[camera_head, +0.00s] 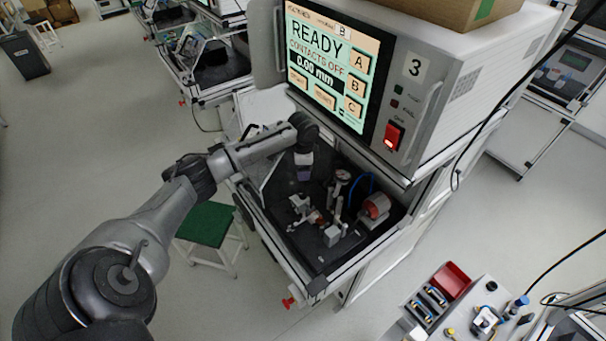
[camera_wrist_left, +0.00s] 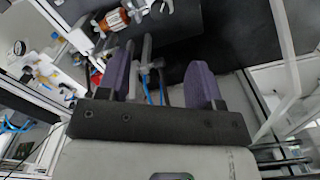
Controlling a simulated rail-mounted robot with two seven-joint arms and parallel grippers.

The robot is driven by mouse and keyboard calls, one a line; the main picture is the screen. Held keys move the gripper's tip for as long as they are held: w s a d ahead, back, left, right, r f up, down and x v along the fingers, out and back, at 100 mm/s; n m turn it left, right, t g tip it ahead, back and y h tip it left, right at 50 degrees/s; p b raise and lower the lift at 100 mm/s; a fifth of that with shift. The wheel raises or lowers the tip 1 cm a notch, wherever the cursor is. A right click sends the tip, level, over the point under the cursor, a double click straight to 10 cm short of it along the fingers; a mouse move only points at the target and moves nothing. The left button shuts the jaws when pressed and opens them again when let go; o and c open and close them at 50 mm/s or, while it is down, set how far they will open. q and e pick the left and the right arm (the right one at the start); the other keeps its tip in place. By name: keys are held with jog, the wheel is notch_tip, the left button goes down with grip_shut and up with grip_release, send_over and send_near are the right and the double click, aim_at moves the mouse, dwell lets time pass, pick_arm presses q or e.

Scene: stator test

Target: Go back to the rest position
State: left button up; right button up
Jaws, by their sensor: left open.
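My left arm reaches in from the left in the head view. Its gripper (camera_head: 304,173) hangs over the back left of the dark test bench bed, below the screen. In the left wrist view, the two purple fingers of the gripper (camera_wrist_left: 160,75) stand apart with nothing held between them. A copper-and-white part, seemingly the stator (camera_wrist_left: 114,21), lies beyond the fingers at the upper left, apart from them. It also appears small in the fixture in the head view (camera_head: 319,217). My right gripper is not in view.
The test machine (camera_head: 430,90) shows "READY", "CONTACTS OFF" and "0.00 mm". A dial gauge (camera_head: 343,176), a red-faced cylinder (camera_head: 376,207) and blue tubing stand on the bed. A green stool (camera_head: 205,224) is left of it. A red bin (camera_head: 451,281) sits at lower right.

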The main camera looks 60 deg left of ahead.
pick_arm(q)
jog(key=shift+r, duration=0.3)
dwell(0.5)
